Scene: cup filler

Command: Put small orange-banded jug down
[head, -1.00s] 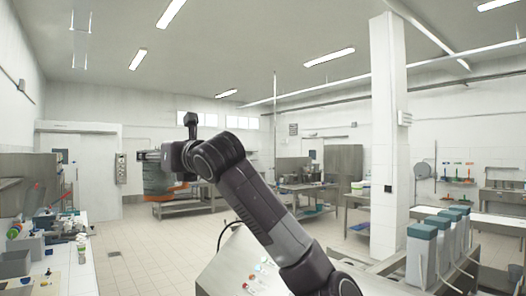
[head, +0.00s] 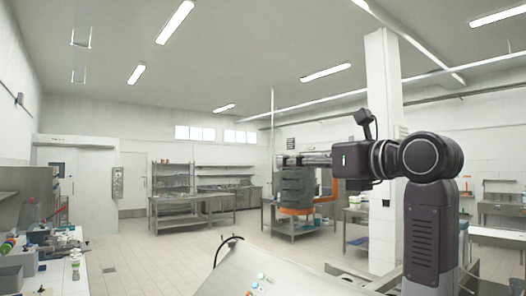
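The small orange-banded jug (head: 296,187) is dark grey with an orange band near its base and orange on its right side. It is upright and held in the air, seen against the far benches. My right gripper (head: 305,159) reaches over the jug's upper part from the right and appears shut on it. The fingertips are small, and their exact contact is hard to see. My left gripper is not in view.
A sloped metal panel with buttons (head: 285,277) stands at the bottom centre. A cluttered workbench (head: 92,280) runs along the left. A white pillar (head: 384,80) rises behind my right arm. Open tiled floor (head: 150,262) lies between bench and panel.

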